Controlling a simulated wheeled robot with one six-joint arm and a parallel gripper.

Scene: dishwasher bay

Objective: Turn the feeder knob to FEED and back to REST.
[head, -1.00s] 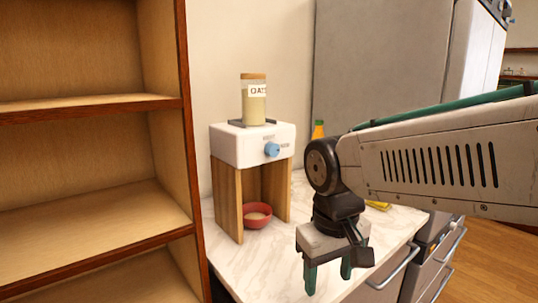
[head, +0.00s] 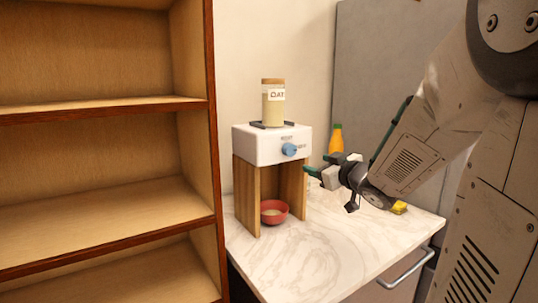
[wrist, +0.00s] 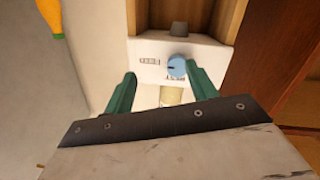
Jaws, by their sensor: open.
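The feeder (head: 254,150) is a white box on wooden legs, standing on the counter. Its blue knob (head: 289,149) is on the front face, with small lettering above and to its right. In the wrist view the feeder appears upside down and the knob (wrist: 177,67) shows between the fingertips, nearer the right one. A dark mark is on the knob; I cannot tell its setting surely. My gripper (head: 312,175) has its green fingers spread, with nothing between them. It is in front of the feeder, right of and a little below the knob, apparently not touching it.
An oat jar (head: 273,106) stands on the feeder. A red bowl (head: 283,217) with pale contents sits between its legs. An orange bottle (head: 336,139) and a yellow item (head: 399,207) are to the right. A wooden shelf (head: 105,230) is at left. The front counter (head: 300,255) is clear.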

